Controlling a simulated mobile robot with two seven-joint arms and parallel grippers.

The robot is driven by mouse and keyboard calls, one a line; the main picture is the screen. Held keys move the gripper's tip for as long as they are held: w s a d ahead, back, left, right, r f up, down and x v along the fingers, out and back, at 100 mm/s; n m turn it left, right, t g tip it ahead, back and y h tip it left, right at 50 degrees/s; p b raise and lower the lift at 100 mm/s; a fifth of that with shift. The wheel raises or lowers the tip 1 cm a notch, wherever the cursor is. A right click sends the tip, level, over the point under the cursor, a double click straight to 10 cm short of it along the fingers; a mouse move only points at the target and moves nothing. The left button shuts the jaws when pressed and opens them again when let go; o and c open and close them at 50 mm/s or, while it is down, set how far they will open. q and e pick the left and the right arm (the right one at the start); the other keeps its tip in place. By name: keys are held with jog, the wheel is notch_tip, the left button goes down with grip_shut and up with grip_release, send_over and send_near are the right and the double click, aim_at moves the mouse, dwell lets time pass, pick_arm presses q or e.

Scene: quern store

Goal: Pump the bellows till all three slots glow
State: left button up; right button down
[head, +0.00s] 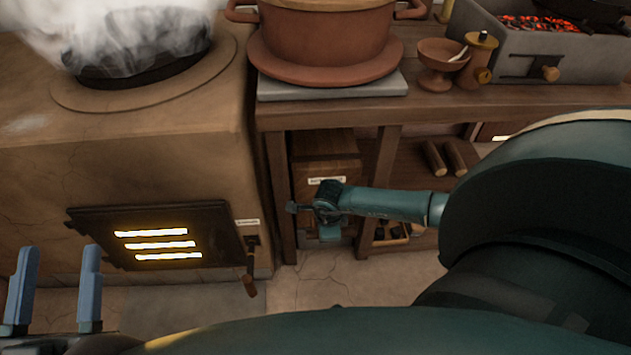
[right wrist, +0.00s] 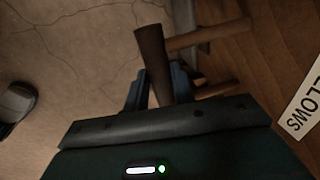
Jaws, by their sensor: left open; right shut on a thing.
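The clay stove (head: 110,170) at left has a dark firebox door (head: 90,220) with three slots (head: 160,245). All three slots glow bright yellow-white. The wooden bellows box (head: 325,155) stands under the bench; part of its label, ending "LLOWS", shows in the right wrist view (right wrist: 302,108). My right gripper (right wrist: 158,86) is shut on a brown wooden handle (right wrist: 151,45) beside the box. In the head view my right arm hides most of this grip. My left gripper (head: 58,285) is open and empty at the lower left, in front of the stove.
A dark pan (head: 140,65) steams on the stove. A short lever (head: 249,280) hangs right of the door. The bench (head: 300,110) holds a clay pot (head: 325,35), a small bowl (head: 440,60) and a brazier (head: 540,65) with glowing coals. Bare floor (head: 325,280) lies in front.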

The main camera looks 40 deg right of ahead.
jog(key=shift+w, duration=0.25)
pick_arm(q)
jog(key=shift+w+f, duration=0.15)
jog(key=shift+w, duration=0.05)
jog(key=shift+s+d, duration=0.1)
pick_arm(e)
jog(key=shift+s, duration=0.1)
jog(key=c, duration=1.2)
grip_release()
jog(key=shift+o, duration=0.2)
jog(key=shift+r, duration=0.1)
jog(key=r, duration=0.1)
jog(key=r+p, duration=0.2)
jog(key=r, duration=0.1)
jog(key=shift+s+a, duration=0.1)
jog(key=shift+s, duration=0.2)
pick_arm(q)
jog(key=shift+s+a+f+n+g+y+p, duration=0.15)
jog(key=shift+s+f+n+g+y+p, duration=0.3)
jog(key=shift+p, duration=0.6)
jog(key=shift+a+f+m+g+y+p, duration=0.2)
jog(key=shift+f+y+p, duration=0.3)
jog(key=shift+y+p, duration=0.4)
pick_arm(e)
notch_tip(320, 180, up, 9)
jog(key=s+a, duration=0.1)
jog(key=shift+s, duration=0.35)
jog(key=shift+f, duration=0.15)
